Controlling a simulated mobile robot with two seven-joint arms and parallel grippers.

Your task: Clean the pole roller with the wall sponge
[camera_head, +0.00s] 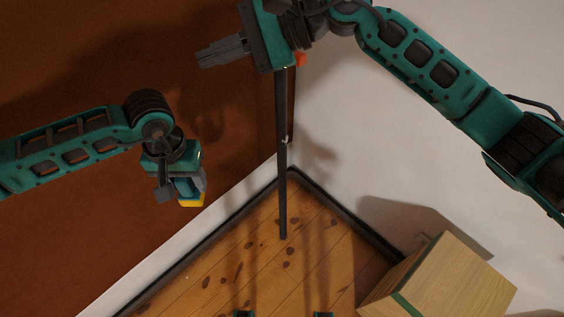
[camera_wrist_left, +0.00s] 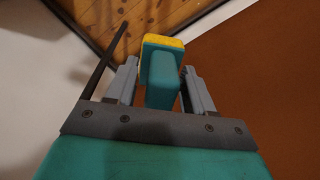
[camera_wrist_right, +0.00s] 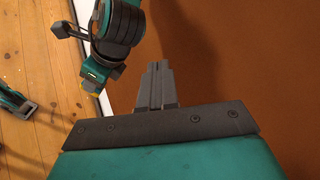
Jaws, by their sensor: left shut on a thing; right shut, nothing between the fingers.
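The wall sponge, a yellow pad on a teal grip (camera_wrist_left: 163,65), is held between the fingers of my left gripper (camera_head: 188,188). Its yellow part (camera_head: 192,203) hangs below the fingers in the head view and shows small in the right wrist view (camera_wrist_right: 90,86). The dark pole (camera_head: 282,150) stands near the corner, its lower end at the wood floor; it also shows in the left wrist view (camera_wrist_left: 101,62). Its upper end is hidden behind my right gripper (camera_head: 205,57), where a small orange piece (camera_head: 300,59) shows. My right gripper is shut and empty. The sponge is apart from the pole.
A brown wall (camera_head: 80,110) and a white wall (camera_head: 450,140) meet behind the pole, with dark skirting (camera_head: 345,218) along the floor. A light wooden box with a green stripe (camera_head: 450,280) stands at lower right.

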